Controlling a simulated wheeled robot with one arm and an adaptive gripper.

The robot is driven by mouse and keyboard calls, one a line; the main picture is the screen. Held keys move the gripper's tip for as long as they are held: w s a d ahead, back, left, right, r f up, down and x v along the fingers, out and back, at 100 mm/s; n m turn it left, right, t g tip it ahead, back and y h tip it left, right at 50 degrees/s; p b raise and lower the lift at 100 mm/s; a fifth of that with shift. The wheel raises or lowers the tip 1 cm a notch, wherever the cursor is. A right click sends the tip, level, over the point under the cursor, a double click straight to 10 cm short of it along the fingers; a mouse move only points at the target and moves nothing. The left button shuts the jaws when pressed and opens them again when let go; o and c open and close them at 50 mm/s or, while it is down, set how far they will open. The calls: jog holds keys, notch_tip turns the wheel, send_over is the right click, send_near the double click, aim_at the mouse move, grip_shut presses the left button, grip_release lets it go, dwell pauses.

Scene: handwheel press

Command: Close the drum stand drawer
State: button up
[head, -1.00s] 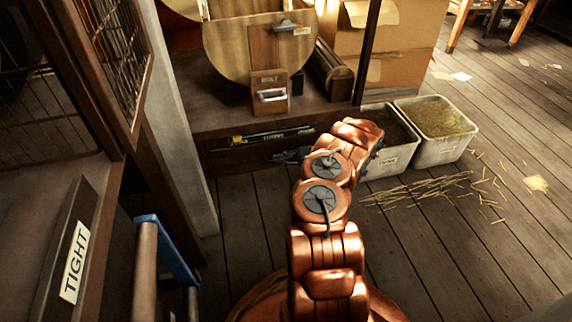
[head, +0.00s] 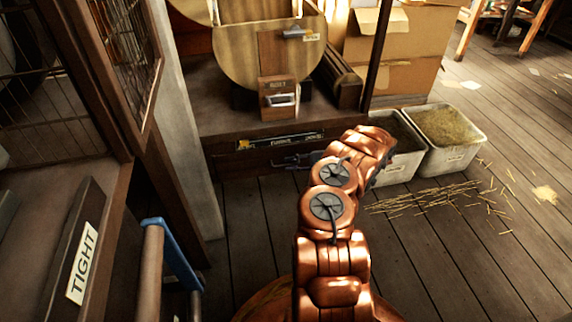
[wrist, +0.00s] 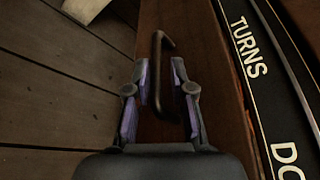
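The drum stand (head: 225,120) is a dark wooden base under a round wooden drum. Its low front has a brown wooden face (head: 235,165) below a black lettered strip (head: 280,142). In the wrist view a dark bar handle (wrist: 157,75) sticks out from the brown wood (wrist: 200,60). My gripper (wrist: 158,68) is open, with its fingers on either side of this handle and gaps showing. In the head view my gripper (head: 290,161) is low at the stand's front, partly hidden by my arm. I cannot tell how far the drawer stands out.
Two bins (head: 452,158) stand on the floor right of the stand, with loose straw (head: 430,197) before them. Cardboard boxes (head: 400,60) are behind. A post (head: 185,120) and a bench with a TIGHT sign (head: 82,262) are at left. Floor at right is mostly clear.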

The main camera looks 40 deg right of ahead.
jog(key=v, duration=0.9)
jog(key=shift+s+d, duration=0.25)
jog(key=shift+d, duration=0.05)
jog(key=shift+r, duration=0.1)
